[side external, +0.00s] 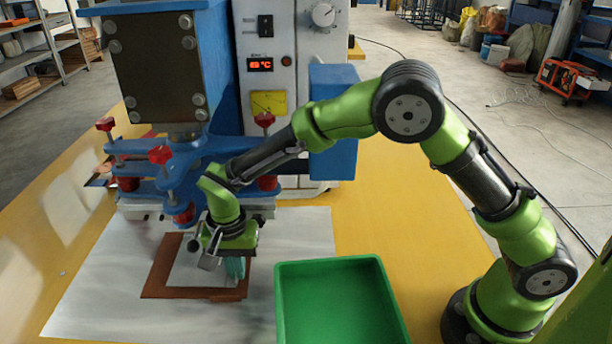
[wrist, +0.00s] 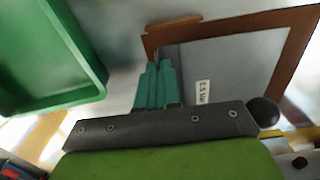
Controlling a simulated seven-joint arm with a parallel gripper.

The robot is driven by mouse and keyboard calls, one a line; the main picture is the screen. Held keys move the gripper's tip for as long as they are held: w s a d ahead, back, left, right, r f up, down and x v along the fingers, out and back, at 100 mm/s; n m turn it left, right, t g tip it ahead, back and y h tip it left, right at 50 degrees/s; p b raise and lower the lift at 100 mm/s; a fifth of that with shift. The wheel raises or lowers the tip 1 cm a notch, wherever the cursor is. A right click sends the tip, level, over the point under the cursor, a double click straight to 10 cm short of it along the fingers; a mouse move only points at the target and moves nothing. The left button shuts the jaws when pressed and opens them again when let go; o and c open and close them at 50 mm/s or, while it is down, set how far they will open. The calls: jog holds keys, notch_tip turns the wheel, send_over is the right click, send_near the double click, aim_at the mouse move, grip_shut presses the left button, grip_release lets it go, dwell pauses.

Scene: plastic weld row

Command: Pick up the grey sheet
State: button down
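The grey sheet (side external: 188,270) lies inside a brown frame (side external: 160,265) on the table at the left. In the wrist view, the sheet (wrist: 228,70) has a small white label with dark print, and the brown frame (wrist: 250,25) borders it. My gripper (side external: 235,268), with teal fingers, points down at the right part of the frame. In the wrist view, its fingertips (wrist: 157,66) are at the sheet's left edge, close together. Whether the sheet's edge is between them, or whether they touch it, I cannot tell. Part of the sheet is hidden behind my gripper.
An empty-looking green bin (side external: 335,300) stands right of the frame. A blue press (side external: 185,165) with red knobs stands just behind my gripper, close to my wrist. A white mat (side external: 90,305) lies under the frame on the yellow table (side external: 30,230).

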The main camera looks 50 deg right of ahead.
jog(key=shift+r, duration=0.85)
jog(key=s+a, duration=3.3)
jog(key=shift+a, duration=0.1)
